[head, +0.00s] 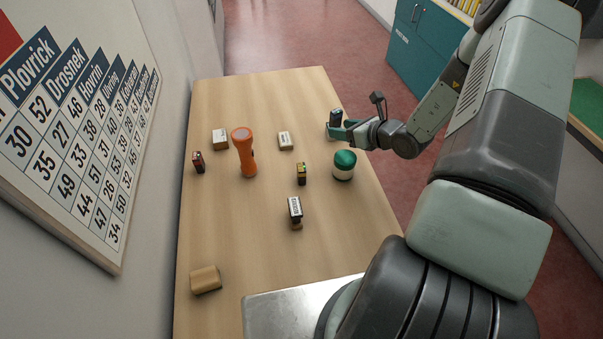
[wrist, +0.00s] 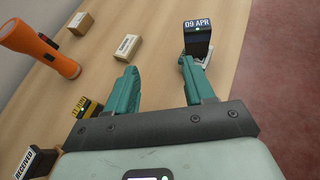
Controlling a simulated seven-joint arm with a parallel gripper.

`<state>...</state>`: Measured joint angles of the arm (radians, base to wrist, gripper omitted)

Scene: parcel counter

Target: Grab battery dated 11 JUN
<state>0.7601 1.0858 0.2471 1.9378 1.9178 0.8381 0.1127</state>
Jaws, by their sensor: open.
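A dark battery (wrist: 197,40) reading "09 APR" stands just beyond the right fingertip in the wrist view; it also shows in the head view (head: 335,116). In the head view my gripper (head: 343,131) is at the table's right edge.
A green-and-white round item (head: 344,165) is near my gripper. A stamp (head: 295,208) reading "RECEIVED" in the wrist view (wrist: 30,163) is nearer. Small blocks (head: 220,138) (head: 285,140) and a wooden block (head: 205,279) lie about. The front middle is clear.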

